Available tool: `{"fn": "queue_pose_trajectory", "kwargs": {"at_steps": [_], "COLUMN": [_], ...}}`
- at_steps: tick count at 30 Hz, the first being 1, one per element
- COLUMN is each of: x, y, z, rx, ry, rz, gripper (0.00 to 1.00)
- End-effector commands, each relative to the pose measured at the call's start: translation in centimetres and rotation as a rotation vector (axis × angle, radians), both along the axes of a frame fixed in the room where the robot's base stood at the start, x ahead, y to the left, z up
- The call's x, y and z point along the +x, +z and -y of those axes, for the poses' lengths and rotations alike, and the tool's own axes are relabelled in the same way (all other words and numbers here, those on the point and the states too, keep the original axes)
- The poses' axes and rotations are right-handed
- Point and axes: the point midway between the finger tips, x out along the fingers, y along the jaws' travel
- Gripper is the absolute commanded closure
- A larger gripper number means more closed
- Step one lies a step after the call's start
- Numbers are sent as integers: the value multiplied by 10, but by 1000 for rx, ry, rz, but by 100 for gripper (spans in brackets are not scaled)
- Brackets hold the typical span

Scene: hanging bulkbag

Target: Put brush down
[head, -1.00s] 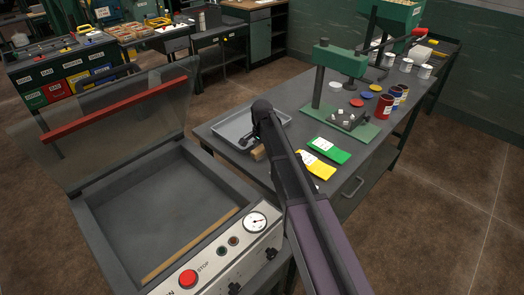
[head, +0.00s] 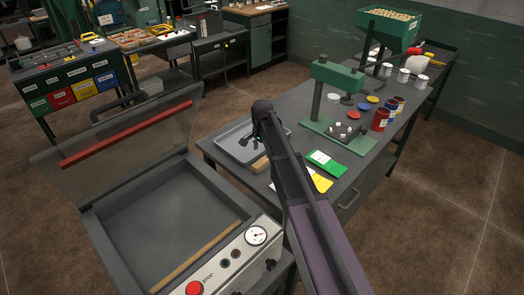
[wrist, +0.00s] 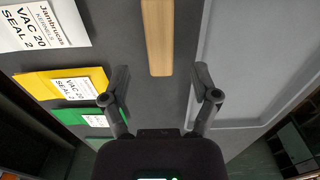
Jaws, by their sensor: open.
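The brush (head: 261,164) shows as a short light wooden piece on the grey table, beside the near right edge of the grey tray. In the wrist view its wooden handle (wrist: 157,36) runs down from the top edge, between the labelled pouches and the tray. I see no bristles in either view. My gripper (head: 251,139) is over the tray area in the head view. In the wrist view my gripper (wrist: 160,78) is open, with the handle's near end between the fingertips in the picture. Nothing is gripped. The height gap to the handle is hard to judge.
The grey tray (wrist: 226,112) lies right of the handle in the wrist view. A yellow pouch (wrist: 45,83), a green pouch (wrist: 72,114) and a white pouch (wrist: 42,24) lie left. A green press (head: 340,75) stands farther back. The open vacuum machine (head: 170,215) is at front left.

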Motion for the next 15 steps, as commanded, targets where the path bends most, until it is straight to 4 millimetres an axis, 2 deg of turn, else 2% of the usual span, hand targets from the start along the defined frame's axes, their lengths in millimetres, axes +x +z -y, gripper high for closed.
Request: {"fn": "queue_pose_trajectory", "kwargs": {"at_steps": [1,3,15], "x": [0,0,0], "y": [9,15,42], "z": [0,1,1], "rx": [0,0,0], "ry": [0,-1,-1], "rz": [0,0,0], "gripper": [22,22,22]}}
